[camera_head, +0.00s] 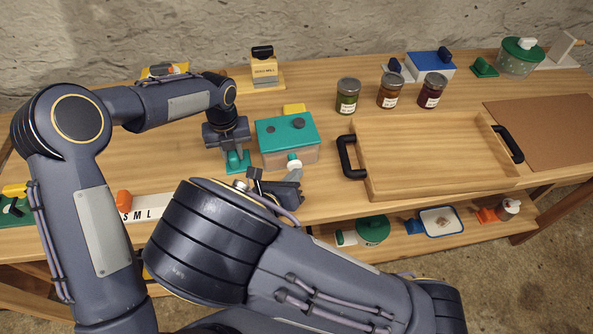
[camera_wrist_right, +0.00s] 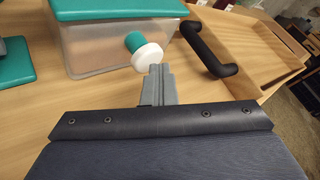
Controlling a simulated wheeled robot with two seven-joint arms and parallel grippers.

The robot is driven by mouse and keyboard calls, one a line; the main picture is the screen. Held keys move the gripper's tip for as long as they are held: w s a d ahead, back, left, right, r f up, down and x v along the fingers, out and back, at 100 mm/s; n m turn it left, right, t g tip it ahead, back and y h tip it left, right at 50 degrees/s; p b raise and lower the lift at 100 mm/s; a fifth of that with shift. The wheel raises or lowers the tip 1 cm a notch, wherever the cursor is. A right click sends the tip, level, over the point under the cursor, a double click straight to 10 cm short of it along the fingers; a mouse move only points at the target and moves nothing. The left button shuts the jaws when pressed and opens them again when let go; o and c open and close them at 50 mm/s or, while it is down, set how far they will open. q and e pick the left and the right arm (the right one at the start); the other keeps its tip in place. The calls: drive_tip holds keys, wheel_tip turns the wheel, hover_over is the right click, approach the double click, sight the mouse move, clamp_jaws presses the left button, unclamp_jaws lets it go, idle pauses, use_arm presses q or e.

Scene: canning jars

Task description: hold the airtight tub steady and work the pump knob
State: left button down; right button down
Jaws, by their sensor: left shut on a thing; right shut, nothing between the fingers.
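My left gripper (camera_head: 236,158) is at the tub's left side, shut on a teal piece (camera_head: 237,166) low down there. My right gripper (camera_wrist_right: 157,72) is shut and empty, its tips just in front of the knob; I cannot tell if they touch it.
A wooden tray (camera_head: 440,190) with black handles (camera_head: 345,158) stands close to the tub's right. Several filled jars (camera_head: 390,90) stand behind it. A yellow block (camera_head: 294,108) is behind the tub. A white S M L strip (camera_head: 155,207) lies at the front left.

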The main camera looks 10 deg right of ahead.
drive_tip(key=shift+s+d, duration=0.1)
drive_tip(key=shift+s, duration=1.3)
drive_tip(key=shift+s, duration=0.1)
drive_tip(key=shift+s+d, duration=0.2)
drive_tip(key=shift+s, duration=2.2)
use_arm(q)
drive_tip(key=c, duration=1.1)
unclamp_jaws()
